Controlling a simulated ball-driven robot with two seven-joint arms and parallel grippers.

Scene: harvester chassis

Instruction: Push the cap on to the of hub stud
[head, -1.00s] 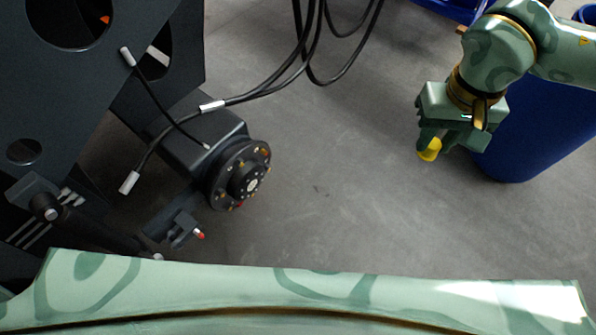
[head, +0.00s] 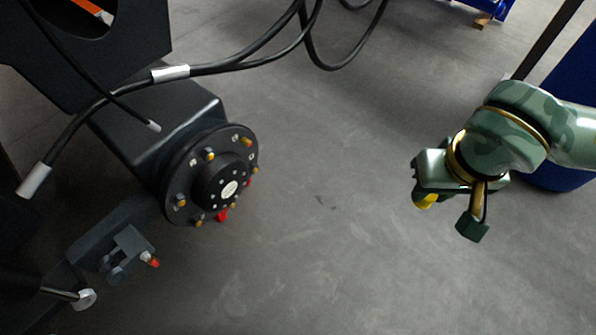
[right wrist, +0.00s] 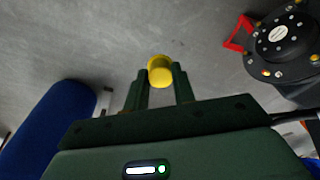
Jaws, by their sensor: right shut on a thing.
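The hub (head: 211,176) is a black round flange on the dark chassis, left of centre in the head view. Several brass studs, such as one stud (head: 210,154), stand around its face, and a red part hangs at its lower edge. My right gripper (head: 424,199) is to the right of the hub, well apart from it, above the floor. It is shut on the yellow cap (right wrist: 160,70), which sits between the fingertips in the right wrist view. The hub also shows at the upper right of the right wrist view (right wrist: 284,42). My left gripper is not in view.
Black cables (head: 230,64) with pale sleeves hang across the top left, above the hub. A bracket (head: 125,252) with a red-tipped pin sits below left of the hub. A blue bin (head: 555,178) stands behind my right arm. The grey floor between gripper and hub is clear.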

